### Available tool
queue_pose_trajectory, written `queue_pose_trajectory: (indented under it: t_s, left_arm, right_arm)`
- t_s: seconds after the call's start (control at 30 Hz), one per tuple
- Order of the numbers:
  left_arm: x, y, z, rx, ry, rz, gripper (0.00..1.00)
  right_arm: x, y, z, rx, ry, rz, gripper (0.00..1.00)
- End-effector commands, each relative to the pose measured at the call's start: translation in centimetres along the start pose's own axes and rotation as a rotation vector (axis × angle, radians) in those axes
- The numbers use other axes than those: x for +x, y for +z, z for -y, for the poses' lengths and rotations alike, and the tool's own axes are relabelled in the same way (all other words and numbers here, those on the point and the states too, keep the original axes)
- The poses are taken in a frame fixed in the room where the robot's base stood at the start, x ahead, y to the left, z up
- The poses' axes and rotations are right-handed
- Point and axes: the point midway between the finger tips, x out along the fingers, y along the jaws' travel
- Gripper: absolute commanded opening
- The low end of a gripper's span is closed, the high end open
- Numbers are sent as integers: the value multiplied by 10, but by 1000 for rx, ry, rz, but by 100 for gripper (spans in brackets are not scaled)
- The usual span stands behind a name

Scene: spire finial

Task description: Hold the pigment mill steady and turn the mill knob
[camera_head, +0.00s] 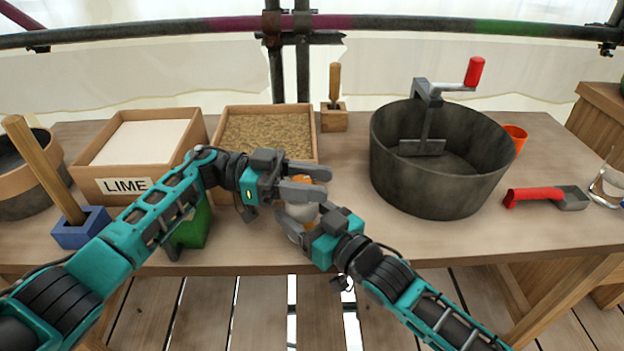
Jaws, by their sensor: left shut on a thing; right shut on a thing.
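The pigment mill (301,211) is a small pale-bodied object with an orange-brown part, near the front edge of the table in the middle of the head view. Both grippers cover much of it. My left gripper (316,183) reaches in from the left and is shut on the mill's upper end, where the mill knob (302,179) shows orange between the fingers. My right gripper (302,217) reaches up from the lower right and is shut on the mill body below. The mill looks roughly upright, but its base is hidden.
Behind stand a LIME box (128,185), a sand box (267,108) and a small wooden block with a handled tool (334,117). A large dark tub (432,185) with a crank stands right. A green object (190,228) sits under my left arm. A red-handled scoop (545,197) lies far right.

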Motion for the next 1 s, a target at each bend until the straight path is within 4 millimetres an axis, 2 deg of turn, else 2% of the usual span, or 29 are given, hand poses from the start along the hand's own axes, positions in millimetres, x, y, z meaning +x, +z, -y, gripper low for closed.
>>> queue_pose_trajectory:
  t_s: [0.53,0.57,0.6,0.8,1.0]
  left_arm:
    - [0,3,-1,-5,27,5,10]
    - [0,3,-1,-5,27,5,42]
    - [0,3,-1,-5,27,5,46]
    - [0,2,-1,-3,26,3,63]
    - [0,0,-1,-1,26,2,63]
  right_arm:
    - [0,-1,1,2,-2,-3,31]
    - [0,-1,1,2,-2,-3,31]
    - [0,-1,1,2,-2,-3,31]
    - [0,-1,1,1,-1,-2,31]
    - [0,0,0,1,-1,-2,31]
